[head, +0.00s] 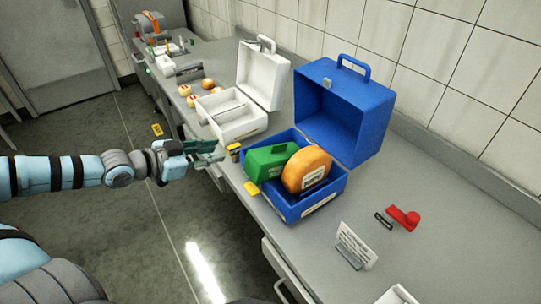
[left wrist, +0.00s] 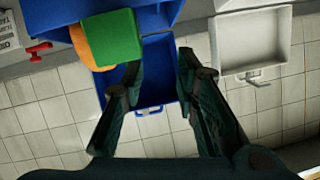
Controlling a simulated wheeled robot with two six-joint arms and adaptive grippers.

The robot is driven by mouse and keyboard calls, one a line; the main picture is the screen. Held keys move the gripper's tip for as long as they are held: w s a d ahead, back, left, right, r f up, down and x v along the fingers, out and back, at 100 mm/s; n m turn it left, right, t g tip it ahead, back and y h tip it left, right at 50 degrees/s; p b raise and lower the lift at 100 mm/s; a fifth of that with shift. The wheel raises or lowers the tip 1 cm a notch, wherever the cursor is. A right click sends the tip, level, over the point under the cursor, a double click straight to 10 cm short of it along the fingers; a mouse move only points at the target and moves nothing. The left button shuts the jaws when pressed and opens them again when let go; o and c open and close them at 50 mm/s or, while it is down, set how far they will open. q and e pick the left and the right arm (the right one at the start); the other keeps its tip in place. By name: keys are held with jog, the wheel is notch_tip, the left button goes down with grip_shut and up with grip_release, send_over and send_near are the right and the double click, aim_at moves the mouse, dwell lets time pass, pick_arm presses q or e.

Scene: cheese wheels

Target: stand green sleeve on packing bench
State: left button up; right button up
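The green sleeve (head: 268,163) leans in the tray of the open blue case (head: 312,209), left of an orange cheese wheel (head: 307,168). In the left wrist view, turned upside down, the sleeve (left wrist: 116,37) hides part of the wheel (left wrist: 88,45). My left gripper (head: 216,150) is open and empty, left of the blue case and apart from the sleeve. In the left wrist view its two fingers (left wrist: 160,62) are spread, with the sleeve just left of them. The packing bench (head: 337,221) carries the case. My right gripper is not in view.
An open white case (head: 232,131) stands behind the blue one. A red stamp-like object (head: 404,217), a small dark block (head: 383,222) and a white printed card (head: 354,247) lie or stand to the right. Small cheeses (head: 208,84) sit farther back. Bare bench shows right of the blue case.

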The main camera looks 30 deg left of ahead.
pick_arm(q)
jog(key=s+d+r+n+h, duration=0.1)
jog(key=d+r+h, duration=0.1)
jog(key=d, duration=0.4)
jog(key=b, duration=0.7)
send_near(274, 147)
jog(key=x, duration=0.4)
jog(key=shift+w+r, duration=0.1)
jog(key=shift+r, duration=0.15)
jog(key=x, duration=0.5)
jog(key=shift+w+d+f+p, duration=0.15)
jog(key=shift+w+f+p, duration=0.1)
jog(key=shift+f+p, duration=0.1)
jog(key=shift+s, duration=0.15)
grip_shut()
